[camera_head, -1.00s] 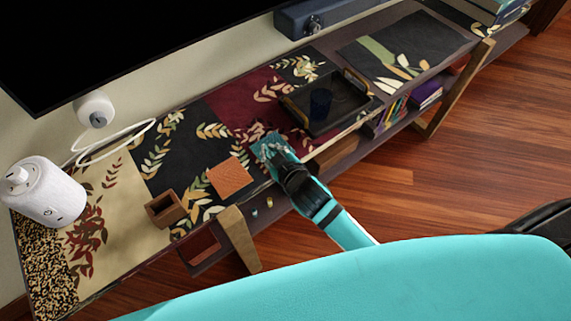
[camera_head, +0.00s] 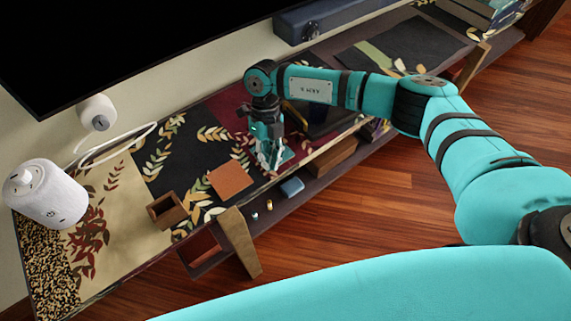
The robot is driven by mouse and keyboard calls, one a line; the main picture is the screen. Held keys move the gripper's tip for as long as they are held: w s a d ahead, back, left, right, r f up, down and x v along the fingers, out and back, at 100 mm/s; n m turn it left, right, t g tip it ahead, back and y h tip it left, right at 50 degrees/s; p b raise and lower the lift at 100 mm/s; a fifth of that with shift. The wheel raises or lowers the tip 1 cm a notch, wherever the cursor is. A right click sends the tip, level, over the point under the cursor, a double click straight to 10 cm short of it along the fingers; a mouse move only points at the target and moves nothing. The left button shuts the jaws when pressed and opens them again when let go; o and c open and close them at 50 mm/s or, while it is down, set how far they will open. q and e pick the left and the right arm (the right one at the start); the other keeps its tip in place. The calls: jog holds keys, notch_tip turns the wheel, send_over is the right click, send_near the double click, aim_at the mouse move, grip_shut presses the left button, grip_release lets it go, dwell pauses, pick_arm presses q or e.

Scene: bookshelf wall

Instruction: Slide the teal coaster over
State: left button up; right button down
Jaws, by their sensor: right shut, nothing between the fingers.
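The teal coaster (camera_head: 287,154) lies flat near the front edge of the console top, mostly hidden behind my right gripper (camera_head: 269,164). The gripper points down over the coaster from above, and its fingers are closed together with nothing between them. Its fingertips are at or just above the coaster; I cannot tell if they touch it. My right arm reaches in from the right. My left gripper is not in view.
An orange square coaster (camera_head: 231,181) lies just left of the gripper, with a small wooden box (camera_head: 166,211) beyond it. A dark tray (camera_head: 336,122) stands to the right, partly behind my arm. A white speaker (camera_head: 45,193) is at far left.

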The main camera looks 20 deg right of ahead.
aim_at(286, 170)
jog(key=w+d+r+h, duration=0.2)
jog(key=d, duration=0.3)
jog(key=f+b, duration=0.3)
jog(key=f, duration=0.2)
jog(key=f+b, duration=0.4)
jog(key=f, duration=0.1)
jog(key=shift+s+d+f, duration=0.1)
jog(key=shift+d+f, duration=0.05)
jog(key=shift+d, duration=0.05)
jog(key=shift+w+a+b, duration=0.1)
jog(key=shift+w+b, duration=0.15)
jog(key=shift+b, duration=0.1)
jog(key=shift+r, duration=0.3)
